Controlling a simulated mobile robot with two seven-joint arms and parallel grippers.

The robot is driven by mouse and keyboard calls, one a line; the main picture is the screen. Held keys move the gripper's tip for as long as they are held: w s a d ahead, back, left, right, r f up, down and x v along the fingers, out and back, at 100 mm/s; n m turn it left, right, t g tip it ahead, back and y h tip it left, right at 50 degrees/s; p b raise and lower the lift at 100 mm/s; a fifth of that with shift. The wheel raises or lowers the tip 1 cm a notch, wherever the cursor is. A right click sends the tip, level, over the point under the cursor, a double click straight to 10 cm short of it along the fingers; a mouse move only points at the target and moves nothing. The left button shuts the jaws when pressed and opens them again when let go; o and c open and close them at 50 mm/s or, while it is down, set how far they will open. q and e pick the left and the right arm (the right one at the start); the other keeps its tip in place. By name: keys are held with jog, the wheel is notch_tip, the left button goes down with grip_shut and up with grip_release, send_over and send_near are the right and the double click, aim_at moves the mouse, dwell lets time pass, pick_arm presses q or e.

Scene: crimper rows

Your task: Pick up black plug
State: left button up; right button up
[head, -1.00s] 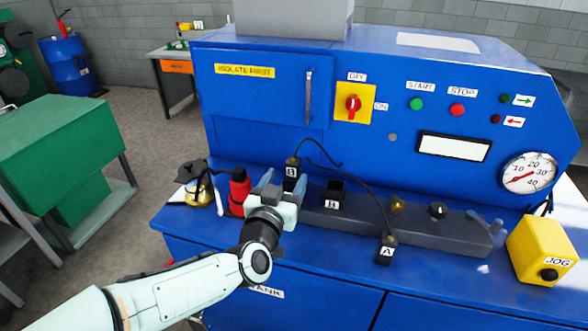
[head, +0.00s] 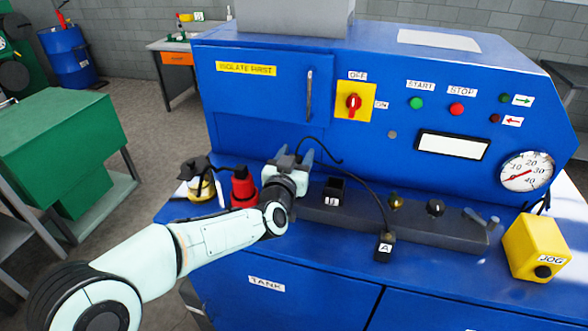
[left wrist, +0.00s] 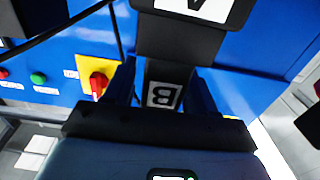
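A black plug marked B (left wrist: 164,95) shows between the two fingers of my left gripper (left wrist: 163,92) in the left wrist view. My left gripper (head: 294,156) is open around the plug, with a narrow gap visible on one side. In the head view the gripper hides this plug. A second black plug marked A (head: 384,247) hangs on a cable at the front of the dark rail. An empty-looking black socket marked B (head: 334,190) stands on the rail. My right gripper is not in view.
The blue machine panel (head: 240,100) rises close behind the gripper, with a red switch (head: 353,101). A red bottle (head: 242,188) and a yellow-based item (head: 200,188) stand left of the gripper. A black cable (head: 368,185) arches over the dark rail (head: 410,220). A yellow JOG box (head: 535,245) is at right.

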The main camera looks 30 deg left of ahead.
pick_arm(q)
jog(key=c, duration=0.8)
